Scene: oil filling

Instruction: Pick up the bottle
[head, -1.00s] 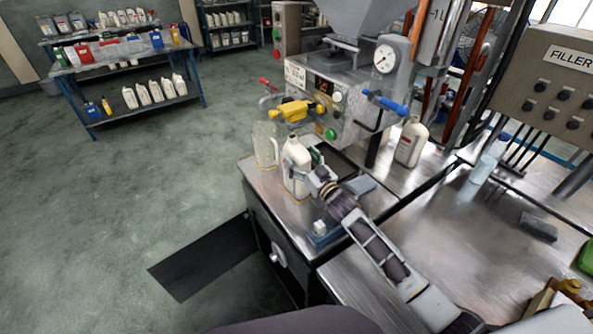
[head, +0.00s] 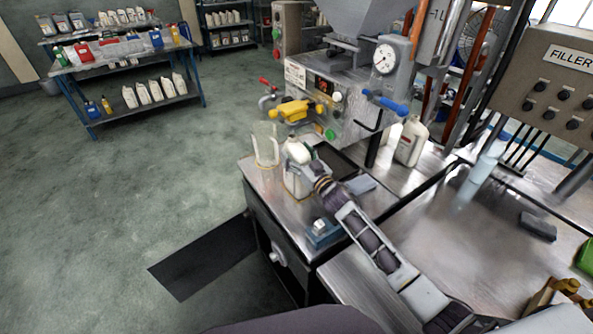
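A white bottle (head: 296,183) stands on the metal bench top below the filling machine. My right gripper (head: 300,156) is at the upper part of this bottle and covers some of it. Its fingers blend with the white bottle, so I cannot tell whether they are closed on it. The bottle looks upright, with its base at the bench. A clear jug (head: 265,146) stands just left of the bottle. A second white bottle with a label (head: 410,142) stands farther right on the bench. My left gripper is not in view.
The filling machine (head: 335,95) with yellow (head: 297,110) and blue handles (head: 385,102) overhangs behind the bottle. A small blue box (head: 322,234) and a grey-blue pad (head: 360,185) lie near my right arm. Shelves with bottles (head: 125,60) stand far left.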

